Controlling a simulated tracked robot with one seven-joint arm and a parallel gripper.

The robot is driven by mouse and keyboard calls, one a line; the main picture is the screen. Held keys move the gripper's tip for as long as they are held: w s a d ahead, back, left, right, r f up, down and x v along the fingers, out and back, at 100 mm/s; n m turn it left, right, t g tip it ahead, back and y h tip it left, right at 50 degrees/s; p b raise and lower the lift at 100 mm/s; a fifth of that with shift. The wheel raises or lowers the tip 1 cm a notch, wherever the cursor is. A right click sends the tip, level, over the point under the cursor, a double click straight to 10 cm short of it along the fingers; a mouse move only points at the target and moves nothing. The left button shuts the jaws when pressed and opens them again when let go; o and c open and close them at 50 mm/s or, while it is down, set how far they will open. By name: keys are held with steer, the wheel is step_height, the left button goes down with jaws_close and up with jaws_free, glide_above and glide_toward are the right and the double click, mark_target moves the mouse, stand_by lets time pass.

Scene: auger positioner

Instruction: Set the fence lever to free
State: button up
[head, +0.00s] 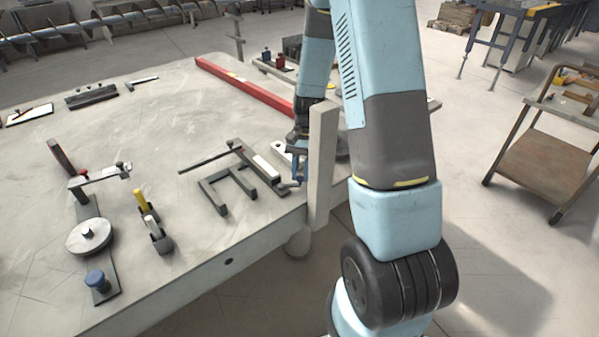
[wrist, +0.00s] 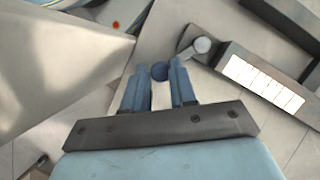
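My gripper (head: 298,165) is low at the right edge of the workbench, beside a dark fixture (head: 265,168) with a white label. In the wrist view its two blue fingers (wrist: 160,67) are apart. A dark blue round knob (wrist: 159,72) shows between the fingertips; whether they touch it is unclear. Just right of the fingers is a short grey lever with a round end (wrist: 202,45), next to the dark bar with the white marked scale (wrist: 262,85). I cannot tell for certain which part is the fence lever. No lever position wording is readable.
A pale upright post (head: 321,165) stands close to my gripper. A long red bar (head: 245,87) lies across the workbench (head: 140,130). A fixture with a disc (head: 88,236) and a yellow-handled clamp (head: 141,200) stand to the left. A cart (head: 545,165) is at right.

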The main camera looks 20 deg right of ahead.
jaws_close()
steer(key=shift+s, duration=0.1)
steer(key=shift+s+m+t, duration=0.3)
steer(key=shift+s+m, duration=0.05)
steer(key=shift+m, duration=0.45)
steer(key=o, duration=0.5)
jaws_free()
steer(key=shift+w+r, duration=0.1)
